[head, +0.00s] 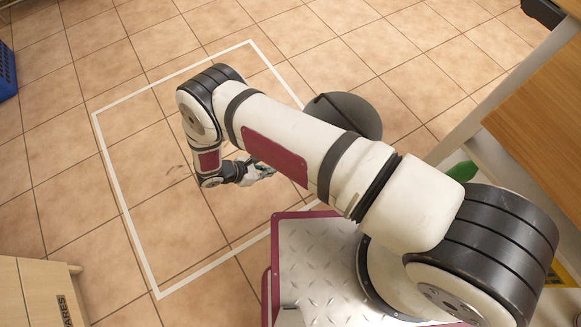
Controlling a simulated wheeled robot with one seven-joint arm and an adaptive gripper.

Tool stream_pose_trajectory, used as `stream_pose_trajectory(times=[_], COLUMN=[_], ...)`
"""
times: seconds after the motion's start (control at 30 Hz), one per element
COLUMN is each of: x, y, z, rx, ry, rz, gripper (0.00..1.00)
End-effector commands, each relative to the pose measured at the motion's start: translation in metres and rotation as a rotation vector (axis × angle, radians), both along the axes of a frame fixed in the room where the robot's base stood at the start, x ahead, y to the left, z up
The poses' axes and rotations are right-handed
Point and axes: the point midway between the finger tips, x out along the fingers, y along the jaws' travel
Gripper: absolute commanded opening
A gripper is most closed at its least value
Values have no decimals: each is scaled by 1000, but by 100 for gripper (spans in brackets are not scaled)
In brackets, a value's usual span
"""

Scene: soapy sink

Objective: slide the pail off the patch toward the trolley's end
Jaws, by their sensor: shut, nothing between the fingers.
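The pail (348,110) is a dark grey round vessel on the tiled floor, partly hidden behind my arm. The patch is a white-outlined square (126,204) on the tiles. The pail shows at its right side, by the right line; my arm hides whether its base overlaps the line. My gripper (270,172) is shut and empty, low over the inside of the patch, left of and nearer than the pail, apart from it. A wood-topped piece with a pale frame (508,88) at the right may be the trolley; I cannot tell for sure.
A pale wooden cabinet (32,290) stands at the lower left. A blue crate (6,72) is at the left edge and a dark object (543,10) at the top right. A green item (462,171) shows by the right-hand frame. The floor beyond the pail is clear.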

Motion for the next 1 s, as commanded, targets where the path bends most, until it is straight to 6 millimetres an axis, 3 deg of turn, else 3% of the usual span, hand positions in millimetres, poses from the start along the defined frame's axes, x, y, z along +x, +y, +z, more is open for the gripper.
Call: stream_pose_trajectory(times=[0.57,0.8,1.0], x=[27,41,45], y=[-64,-92,-100], z=[-71,-69,-69], rx=[-1,0,1], ry=[1,-1,-1], rz=[-4,-4,-3], gripper=[0,0,0])
